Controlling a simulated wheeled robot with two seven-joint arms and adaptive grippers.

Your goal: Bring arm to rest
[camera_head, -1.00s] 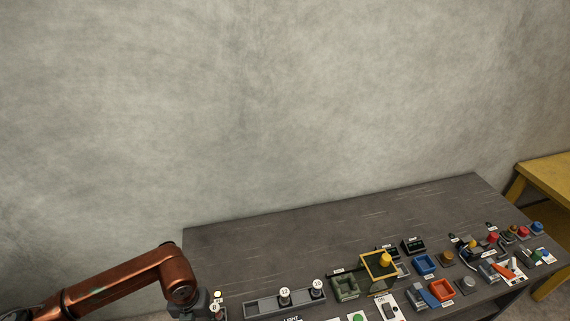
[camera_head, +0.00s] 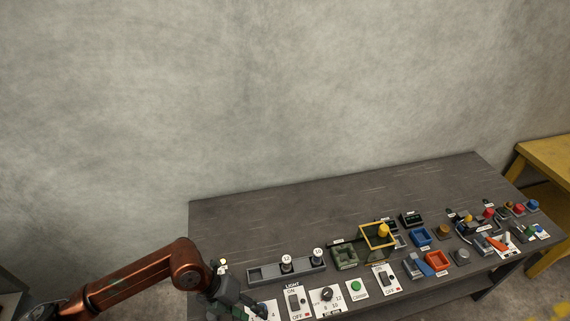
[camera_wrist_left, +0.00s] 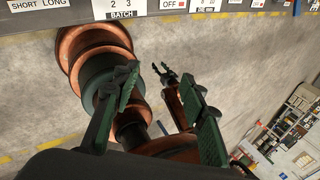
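My left arm (camera_head: 140,277), copper-coloured, comes in from the lower left of the head view. Its dark green gripper (camera_head: 238,303) is by the panel's near left corner, partly cut off by the bottom edge. In the left wrist view the two green fingers of my left gripper (camera_wrist_left: 165,105) stand wide apart with nothing between them. Past them, my right gripper (camera_wrist_left: 163,72) shows small and dark, its two tips apart, holding nothing that I can see.
A dark panel table (camera_head: 300,215) carries a slotted rail (camera_head: 266,273) with numbered knobs, a yellow-framed guard (camera_head: 363,240), a green button (camera_head: 356,286), a blue tray (camera_head: 420,237) and several switches. A yellow table (camera_head: 545,155) stands at right. Floor (camera_wrist_left: 240,70) is open below the panel edge.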

